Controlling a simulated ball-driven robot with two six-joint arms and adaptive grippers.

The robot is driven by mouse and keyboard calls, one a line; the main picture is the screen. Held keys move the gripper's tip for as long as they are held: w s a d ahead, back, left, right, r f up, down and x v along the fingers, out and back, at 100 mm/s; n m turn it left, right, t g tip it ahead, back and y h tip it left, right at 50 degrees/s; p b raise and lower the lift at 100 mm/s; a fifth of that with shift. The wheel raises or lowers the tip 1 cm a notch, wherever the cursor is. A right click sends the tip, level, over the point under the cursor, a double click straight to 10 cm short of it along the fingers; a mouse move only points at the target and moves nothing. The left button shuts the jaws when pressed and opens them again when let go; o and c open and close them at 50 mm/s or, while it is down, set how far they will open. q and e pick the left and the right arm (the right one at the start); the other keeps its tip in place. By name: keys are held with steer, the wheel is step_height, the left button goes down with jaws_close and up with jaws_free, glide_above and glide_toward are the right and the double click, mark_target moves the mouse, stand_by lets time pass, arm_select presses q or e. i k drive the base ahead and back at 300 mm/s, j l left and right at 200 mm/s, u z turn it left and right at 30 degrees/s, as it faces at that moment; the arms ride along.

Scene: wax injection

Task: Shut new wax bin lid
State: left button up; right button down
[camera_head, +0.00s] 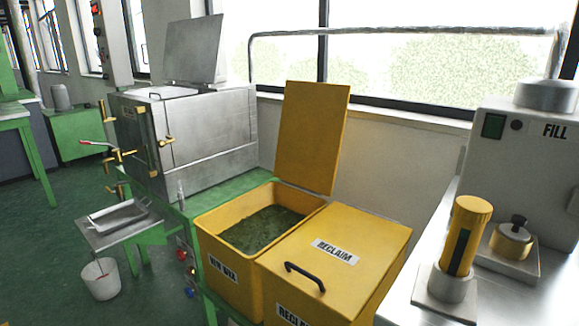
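The yellow new wax bin (228,274) stands in the middle of the view, labelled "NEW WAX" on its front. Its yellow lid (312,137) is open and stands nearly upright at the bin's back right edge, leaning slightly back toward the window wall. Dark green wax pieces (262,229) show inside the bin. Neither of my grippers is in view.
The yellow reclaim bin (385,236), with its lid shut and a black handle (305,277), adjoins on the right. A metal wax machine (190,135) stands behind left. A metal bench (390,312) with a yellow cylinder (467,235) is at right. Space above the open bin is clear.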

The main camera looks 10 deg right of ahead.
mark_target(311, 129)
steer(key=i+j, duration=0.25)
steer(key=i+j+z, duration=0.1)
steer(key=j, duration=0.3)
steer(key=i+j, duration=0.3)
steer(key=i+j+z, duration=0.15)
steer(key=j, duration=0.25)
steer(key=i, duration=0.1)
